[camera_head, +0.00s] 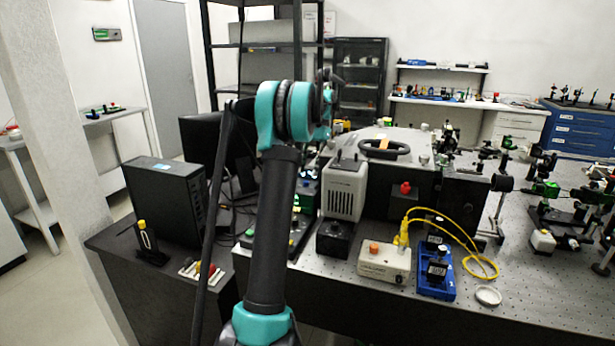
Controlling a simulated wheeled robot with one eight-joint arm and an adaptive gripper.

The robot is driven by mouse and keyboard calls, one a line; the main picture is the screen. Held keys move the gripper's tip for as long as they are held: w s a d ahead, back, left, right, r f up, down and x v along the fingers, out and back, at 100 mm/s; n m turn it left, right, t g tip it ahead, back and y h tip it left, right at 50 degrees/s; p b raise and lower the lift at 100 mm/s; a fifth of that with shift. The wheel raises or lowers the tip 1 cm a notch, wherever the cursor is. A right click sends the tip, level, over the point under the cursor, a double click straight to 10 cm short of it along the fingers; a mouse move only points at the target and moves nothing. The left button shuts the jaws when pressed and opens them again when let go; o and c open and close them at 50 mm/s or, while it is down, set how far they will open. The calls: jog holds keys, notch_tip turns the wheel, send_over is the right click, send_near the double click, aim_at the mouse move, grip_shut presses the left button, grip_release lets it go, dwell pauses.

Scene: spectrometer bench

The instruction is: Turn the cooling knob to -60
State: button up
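I cannot tell which part is the cooling knob, and no -60 mark can be read. A beige box (385,263) with an orange knob or button (374,247) on top sits near the bench's front edge, with a yellow cable plugged in. A red knob (405,188) shows on the dark housing behind it. My teal and black arm rises in front of the bench's left part. My gripper cannot be made out; the arm's far end is hidden behind its upper joint.
A blue device (436,278) and a small white dish (488,296) lie near the front edge. The yellow cable (462,233) loops beside them. A black computer tower (168,198) stands left of my arm. Optical mounts crowd the right side; the front right bench surface (530,305) is clear.

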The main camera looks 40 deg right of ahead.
jog(key=v, duration=0.8)
jog(key=shift+r, duration=0.2)
jog(key=shift+r, duration=0.1)
jog(key=s+a+r+t+h, duration=0.1)
jog(key=a+r+h, duration=0.3)
jog(key=a+r, duration=0.15)
jog(key=f, duration=1.7)
jog(key=shift+s+d, duration=0.1)
jog(key=shift+d, duration=0.15)
jog(key=shift+r, duration=0.1)
jog(key=shift+c, duration=0.4)
grip_shut()
